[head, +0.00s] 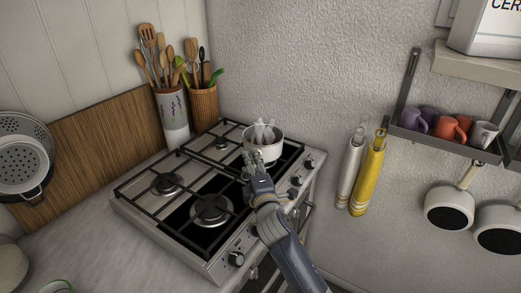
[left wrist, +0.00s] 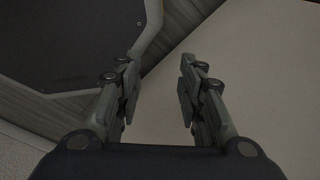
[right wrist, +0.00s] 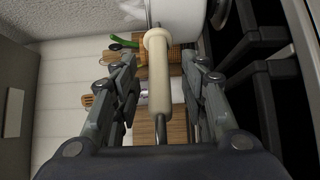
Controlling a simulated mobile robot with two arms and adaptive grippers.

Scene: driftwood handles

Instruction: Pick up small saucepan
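The small saucepan (head: 276,150) is a white pot on the back right burner of the stove, with pale upright shapes showing at its top. My right gripper (head: 256,160) is at its near side and hides the handle in the head view. In the right wrist view, the cream handle (right wrist: 159,80) lies between the two open fingers of my right gripper (right wrist: 160,88), with gaps on both sides. Part of the white pot (right wrist: 185,15) shows beyond it. My left gripper (left wrist: 157,85) is open and empty in the left wrist view, and is out of the head view.
The stove (head: 150,205) has black grates and front knobs. Utensil holders (head: 174,112) stand behind it. Rolled items, one yellow (head: 367,178), hang on the wall to the right, near two hanging pans (head: 449,210). A shelf (head: 445,143) holds mugs.

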